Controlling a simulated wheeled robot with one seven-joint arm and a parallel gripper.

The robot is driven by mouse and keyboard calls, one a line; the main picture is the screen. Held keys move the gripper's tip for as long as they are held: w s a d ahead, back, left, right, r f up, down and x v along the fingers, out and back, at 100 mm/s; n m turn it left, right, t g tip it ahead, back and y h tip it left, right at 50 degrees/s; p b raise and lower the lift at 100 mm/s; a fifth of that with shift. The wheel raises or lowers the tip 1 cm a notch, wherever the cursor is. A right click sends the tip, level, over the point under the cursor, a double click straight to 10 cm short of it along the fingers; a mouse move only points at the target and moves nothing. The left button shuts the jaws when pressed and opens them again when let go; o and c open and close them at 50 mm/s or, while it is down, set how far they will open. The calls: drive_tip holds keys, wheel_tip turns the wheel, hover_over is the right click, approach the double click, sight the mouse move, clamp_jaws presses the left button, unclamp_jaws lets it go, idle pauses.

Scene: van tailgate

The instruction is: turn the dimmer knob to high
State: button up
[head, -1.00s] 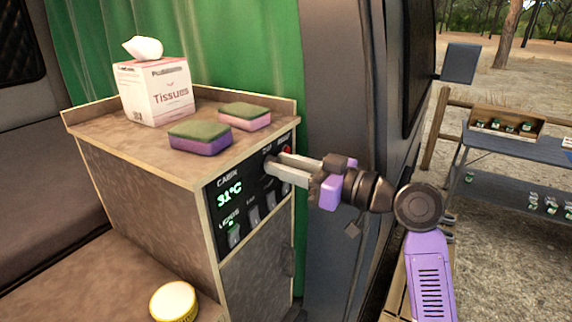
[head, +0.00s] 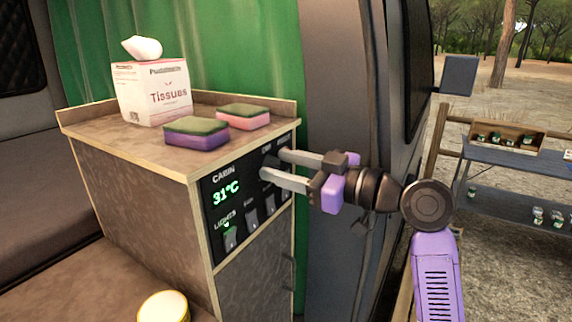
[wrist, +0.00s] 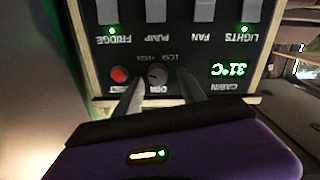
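The control panel (head: 222,212) is on the end face of the wooden cabinet and reads 31°C. The dimmer knob (wrist: 157,74) is a small dark round knob marked DIM, with LOW and HIGH labels beside it; the wrist view shows the panel upside down. My gripper (wrist: 160,76) is open, one fingertip on each side of the knob, with gaps showing. In the head view my gripper (head: 272,163) reaches the panel from the right, and its fingers largely hide the knob. I cannot tell exactly where the knob points.
A red button (wrist: 119,74) sits close beside one finger. Several rocker switches (head: 230,238) line the panel's lower part. Two sponges (head: 197,132) and a tissue box (head: 150,92) stand on the cabinet top. The van's door pillar (head: 335,110) is close behind my gripper.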

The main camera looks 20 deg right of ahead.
drive_tip(key=shift+d, duration=0.1)
drive_tip(key=shift+s+d, duration=0.25)
drive_tip(key=shift+s, duration=0.05)
drive_tip(key=b+v, duration=0.2)
drive_tip(key=v, duration=0.5)
drive_tip(key=shift+a+r, duration=0.1)
